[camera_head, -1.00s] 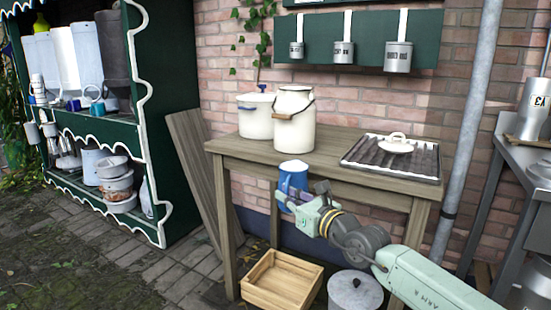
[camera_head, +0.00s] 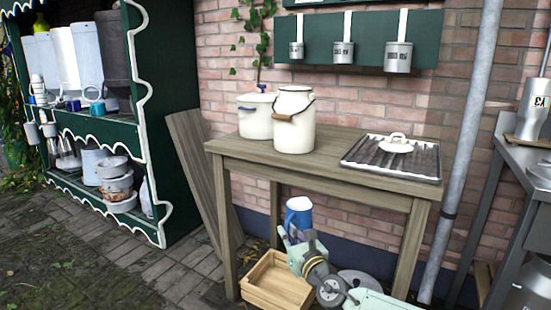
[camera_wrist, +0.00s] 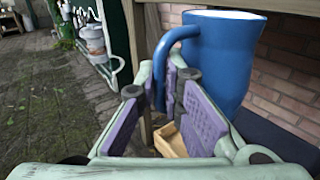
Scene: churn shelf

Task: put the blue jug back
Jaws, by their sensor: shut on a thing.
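The blue jug (camera_head: 299,208), with a white inside, is held upright below the front edge of the wooden table (camera_head: 330,183). My gripper (camera_head: 296,238) is at the jug's lower side and partly covers it. In the wrist view the jug (camera_wrist: 218,65) fills the upper right, with its curved handle (camera_wrist: 163,60) on the left side. The purple-padded fingers of my gripper (camera_wrist: 160,88) are around the lower part of the handle and shut on it. The exact contact is partly hidden by the fingers.
A cream milk can (camera_head: 294,125) and a lidded white pot (camera_head: 255,122) stand on the table, beside a slatted rack (camera_head: 372,160). Below are a wooden crate (camera_head: 270,290) and a grey round lid (camera_head: 360,280). A green shelf (camera_head: 135,120) with several vessels stands left.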

